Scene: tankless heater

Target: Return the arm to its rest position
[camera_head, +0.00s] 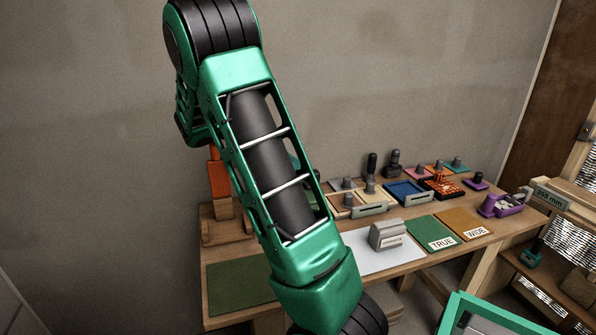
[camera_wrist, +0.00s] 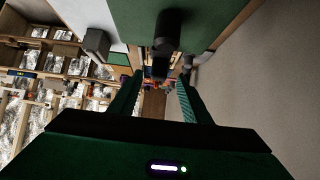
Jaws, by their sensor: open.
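My green and black arm (camera_head: 270,165) crosses the head view from the upper left down to the bottom edge. My gripper is out of the head view. In the wrist view my gripper (camera_wrist: 158,95) is open, its two green fingers apart, with no object clearly held between them. A dark cylindrical object (camera_wrist: 167,32) shows against a green mat (camera_wrist: 125,15) beyond the fingers; I cannot tell its distance from them. The dark green mat (camera_head: 238,285) also shows at the left of the bench in the head view, partly behind my arm.
A wooden bench (camera_head: 415,272) stands by the wall. A shelf (camera_head: 545,270) stands at right.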

